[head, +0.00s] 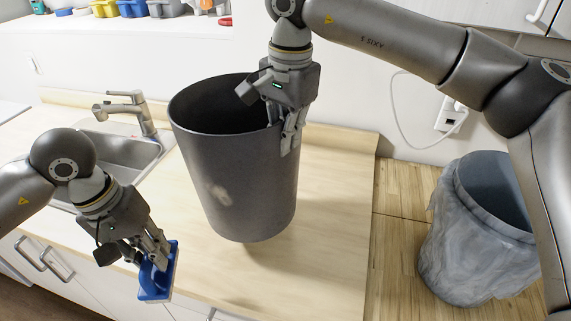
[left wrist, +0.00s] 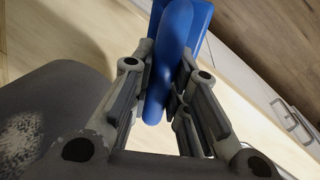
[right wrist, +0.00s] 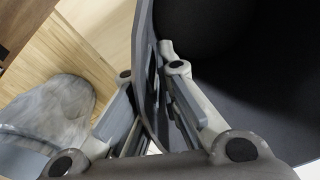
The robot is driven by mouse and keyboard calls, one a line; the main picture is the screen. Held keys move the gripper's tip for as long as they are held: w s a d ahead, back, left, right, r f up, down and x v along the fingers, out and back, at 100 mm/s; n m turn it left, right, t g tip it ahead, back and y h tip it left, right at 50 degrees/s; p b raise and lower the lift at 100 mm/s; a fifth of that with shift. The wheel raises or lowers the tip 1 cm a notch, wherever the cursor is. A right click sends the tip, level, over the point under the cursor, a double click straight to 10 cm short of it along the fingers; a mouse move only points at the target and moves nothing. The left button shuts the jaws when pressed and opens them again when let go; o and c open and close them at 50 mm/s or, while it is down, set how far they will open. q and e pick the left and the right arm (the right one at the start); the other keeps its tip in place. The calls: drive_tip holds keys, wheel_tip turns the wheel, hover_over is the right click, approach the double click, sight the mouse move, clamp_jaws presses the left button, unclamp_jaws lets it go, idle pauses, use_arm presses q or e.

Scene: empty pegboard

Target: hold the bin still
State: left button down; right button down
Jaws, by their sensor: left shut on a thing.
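A dark grey bin (head: 235,185) is upright over the wooden counter, with a pale smudge (head: 219,194) on its front side. My right gripper (head: 288,145) is at the bin's right rim, with fingers on both sides of the wall. The right wrist view shows the bin wall (right wrist: 148,75) between its fingers. My left gripper (head: 158,258) is shut on the handle of a blue scrubbing tool (head: 156,280), left of and in front of the bin. The left wrist view shows the blue handle (left wrist: 172,60) between the fingers. The tool and the bin are apart.
A sink (head: 120,150) with a tap (head: 128,108) lies left of the bin. A second bin with a grey liner (head: 465,250) stands at the right, near a wall socket (head: 450,117). Several containers (head: 165,8) sit on the back ledge. The counter right of the bin is clear.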

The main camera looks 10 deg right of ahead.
sight(284, 160)
use_arm(q)
drive_tip(key=shift+f, duration=0.25)
use_arm(e)
drive_tip(key=shift+r, duration=1.25)
use_arm(q)
drive_tip(key=shift+f, duration=0.1)
use_arm(e)
drive_tip(key=shift+f, duration=0.15)
